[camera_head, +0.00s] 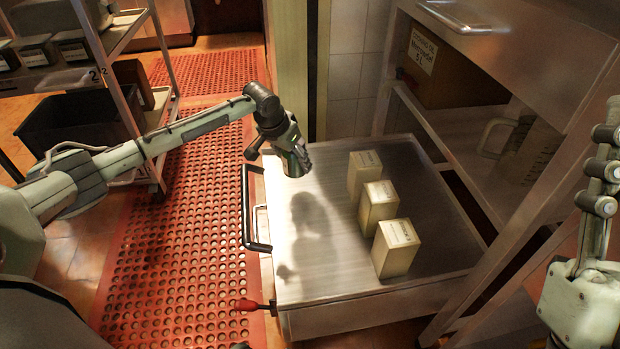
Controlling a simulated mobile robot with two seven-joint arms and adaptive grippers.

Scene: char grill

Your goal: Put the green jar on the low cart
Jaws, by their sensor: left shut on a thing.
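The low cart (330,270) has a flat brushed-metal top and stands in the middle, with a black handle on its left side. My left gripper (293,157) is shut on a small dark green thing, apparently the green jar (299,166). The fingers hide much of it. It hangs over the cart's left rear part, above the surface, and a shadow lies on the top below it. Part of my right arm shows at the right edge; its gripper is not visible.
Three pale boxes (365,172), (378,204), (396,247) stand in a row on the cart's right half. The cart top's left half is clear. A metal shelf unit (455,125) rises close on the right. A red perforated mat (190,230) covers the floor.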

